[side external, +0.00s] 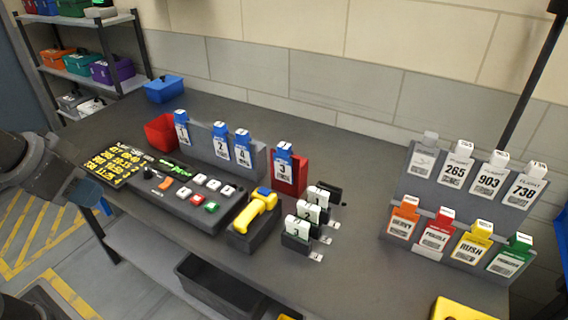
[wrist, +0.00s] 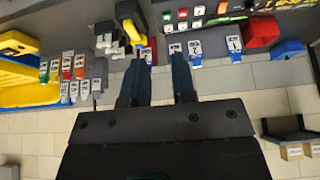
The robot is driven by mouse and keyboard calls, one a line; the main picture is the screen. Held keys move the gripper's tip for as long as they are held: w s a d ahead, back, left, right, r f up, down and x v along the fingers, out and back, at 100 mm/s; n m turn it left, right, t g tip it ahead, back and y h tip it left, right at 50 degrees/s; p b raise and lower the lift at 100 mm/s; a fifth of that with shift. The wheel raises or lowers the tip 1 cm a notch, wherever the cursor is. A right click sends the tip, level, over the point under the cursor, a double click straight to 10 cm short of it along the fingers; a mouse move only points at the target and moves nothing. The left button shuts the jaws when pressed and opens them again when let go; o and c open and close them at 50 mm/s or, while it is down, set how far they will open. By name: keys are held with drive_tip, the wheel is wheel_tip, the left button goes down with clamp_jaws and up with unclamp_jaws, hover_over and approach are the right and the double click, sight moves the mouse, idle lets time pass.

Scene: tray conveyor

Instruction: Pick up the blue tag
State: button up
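Several blue-topped tags with white number labels stand upright on the table. Tag 1 (side external: 181,128), tag 2 (side external: 220,141) and tag 4 (side external: 243,148) lean in a grey rack (side external: 201,147). Tag 3 (side external: 283,163) stands in a red holder (side external: 302,173). The wrist view shows blue tags beyond the fingers, such as one (wrist: 195,52) right of the right finger. The tag in the red holder is partly hidden there by my left finger. My gripper (side external: 97,202) is at the left, off the table's front edge. In the wrist view my gripper (wrist: 162,62) is open, with nothing held between its fingers.
A keypad panel (side external: 161,190) and a yellow scanner (side external: 255,211) in a dark cradle lie before the tags. A red bin (side external: 161,133) and blue box (side external: 164,89) stand behind left. A grey rack (side external: 392,190) of white and coloured tags stands right. Small black holders (side external: 295,243) stand mid-table.

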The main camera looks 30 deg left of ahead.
drive_tip(key=o, duration=0.7)
drive_tip(key=w+d+r, duration=0.2)
drive_tip(key=w+r, duration=0.1)
drive_tip(key=w, duration=0.6)
drive_tip(key=w+d+r, duration=0.1)
drive_tip(key=w+r, duration=0.3)
drive_tip(key=w, duration=0.5)
drive_tip(key=g, duration=0.1)
hover_over(284, 145)
drive_tip(key=s, duration=0.2)
wheel_tip(284, 145, down, 14)
drive_tip(key=shift+s+x, duration=0.15)
drive_tip(key=shift+x, duration=1.3)
drive_tip(key=shift+s+x, duration=0.15)
drive_tip(key=shift+x, duration=1.3)
